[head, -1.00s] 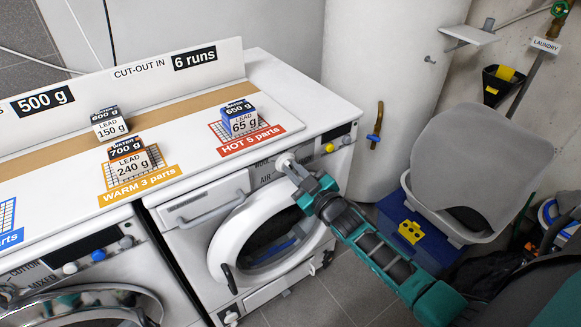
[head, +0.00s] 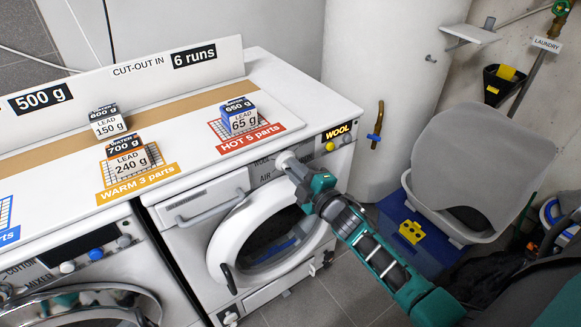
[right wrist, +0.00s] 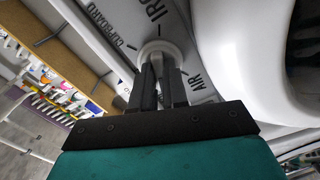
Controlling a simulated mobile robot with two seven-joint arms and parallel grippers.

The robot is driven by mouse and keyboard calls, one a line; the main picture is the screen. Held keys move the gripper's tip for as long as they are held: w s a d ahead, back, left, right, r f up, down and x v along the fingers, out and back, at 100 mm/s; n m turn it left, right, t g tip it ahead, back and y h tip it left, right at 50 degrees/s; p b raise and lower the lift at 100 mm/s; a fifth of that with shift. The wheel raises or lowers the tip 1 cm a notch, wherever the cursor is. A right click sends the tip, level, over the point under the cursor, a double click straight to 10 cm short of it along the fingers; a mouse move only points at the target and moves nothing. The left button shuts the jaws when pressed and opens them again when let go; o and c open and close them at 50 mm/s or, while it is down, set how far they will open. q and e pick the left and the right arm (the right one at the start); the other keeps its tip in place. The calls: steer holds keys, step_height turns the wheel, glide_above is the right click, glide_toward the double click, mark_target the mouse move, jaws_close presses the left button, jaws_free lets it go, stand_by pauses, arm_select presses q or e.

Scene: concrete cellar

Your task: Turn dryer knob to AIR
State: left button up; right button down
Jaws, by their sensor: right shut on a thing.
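The dryer (head: 190,212) is the white front-loader at the right, its round door closed. Its pale round knob (head: 284,158) sits on the panel above the door, beside the printed word AIR (head: 264,178). My right gripper (head: 292,166) is shut on the knob. In the right wrist view the fingers (right wrist: 163,72) close on the knob (right wrist: 161,48), with CUPBOARD, IRON and AIR printed around it. The fingers hide part of the dial, and I cannot tell which mark the knob points to. My left gripper is not in view.
A second machine (head: 105,262) stands to the left. Small labelled boxes stand on the white top (head: 195,135). A white tank (head: 375,60) is behind right.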

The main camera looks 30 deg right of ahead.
steer(key=shift+w+r, duration=0.15)
steer(key=shift+r, duration=0.15)
steer(key=shift+f+n+b, duration=0.1)
steer(key=shift+n+b, duration=0.4)
steer(key=shift+n, duration=1.8)
steer(key=shift+n+b, duration=0.7)
steer(key=shift+n, duration=0.3)
steer(key=shift+n+b, duration=0.3)
steer(key=shift+n, duration=0.9)
